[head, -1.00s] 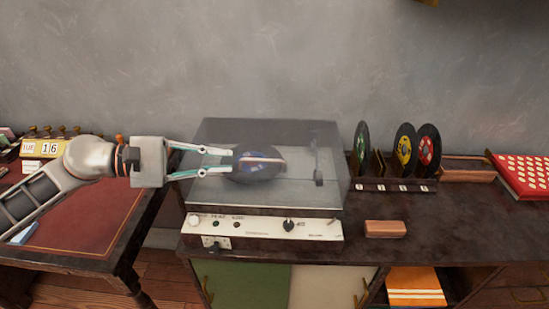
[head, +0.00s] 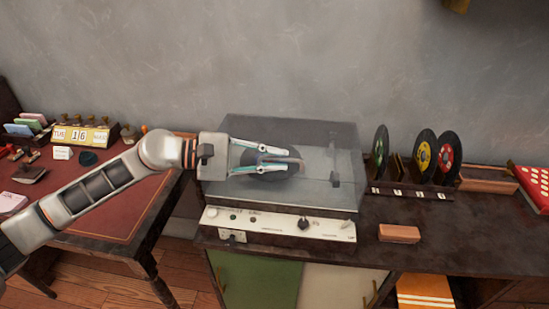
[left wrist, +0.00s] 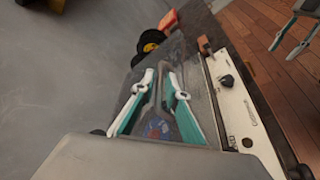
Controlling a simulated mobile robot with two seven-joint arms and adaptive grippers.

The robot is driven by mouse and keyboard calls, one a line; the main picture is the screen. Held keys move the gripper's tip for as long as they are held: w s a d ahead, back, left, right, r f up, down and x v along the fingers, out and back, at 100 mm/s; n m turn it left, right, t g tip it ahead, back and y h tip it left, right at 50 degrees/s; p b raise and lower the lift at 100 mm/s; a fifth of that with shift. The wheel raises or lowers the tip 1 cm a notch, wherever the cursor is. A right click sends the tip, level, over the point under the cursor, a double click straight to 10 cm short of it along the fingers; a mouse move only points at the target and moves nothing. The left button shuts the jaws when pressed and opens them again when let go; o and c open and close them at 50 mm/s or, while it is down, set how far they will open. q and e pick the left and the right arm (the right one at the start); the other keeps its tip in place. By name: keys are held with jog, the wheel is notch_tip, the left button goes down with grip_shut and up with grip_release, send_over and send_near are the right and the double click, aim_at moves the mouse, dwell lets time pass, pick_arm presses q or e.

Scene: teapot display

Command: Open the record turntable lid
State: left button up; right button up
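The record turntable (head: 280,228) stands on the dark cabinet, with a white front panel with knobs. Its smoky see-through lid (head: 325,130) is down over the deck. A black record with a blue label (head: 262,160) shows beneath it. My left gripper (head: 291,160) comes in from the left and overlaps the lid's left half and the record. Its teal fingers are apart with nothing seen held; I cannot tell whether they touch the lid. The left wrist view shows these fingers (left wrist: 160,74) with the turntable panel (left wrist: 232,105) to their right. My right gripper (left wrist: 281,52) shows at that view's upper right, fingers apart.
A rack of upright records (head: 424,156) stands right of the turntable. A small brown block (head: 399,233) lies on the cabinet top in front of the rack. A desk (head: 100,210) with a calendar (head: 80,136) is at the left. A grey wall is close behind.

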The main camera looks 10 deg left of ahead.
pick_arm(q)
grip_shut()
jog(key=shift+r, duration=0.1)
jog(key=shift+w+r+n+p, duration=0.15)
jog(key=shift+r+n+p, duration=0.15)
jog(key=shift+r, duration=0.4)
jog(key=w+r+n+g, duration=0.1)
jog(key=w+r+n, duration=0.1)
jog(key=r, duration=0.4)
jog(key=w+r+n+g+y+p, duration=0.1)
jog(key=w+r+n+g, duration=0.1)
jog(key=w+r, duration=0.2)
jog(key=shift+r+n+p, duration=0.3)
jog(key=shift+r, duration=0.75)
pick_arm(e)
jog(key=shift+w+a+r, duration=0.1)
jog(key=shift+a+r, duration=0.1)
jog(key=shift+r, duration=0.7)
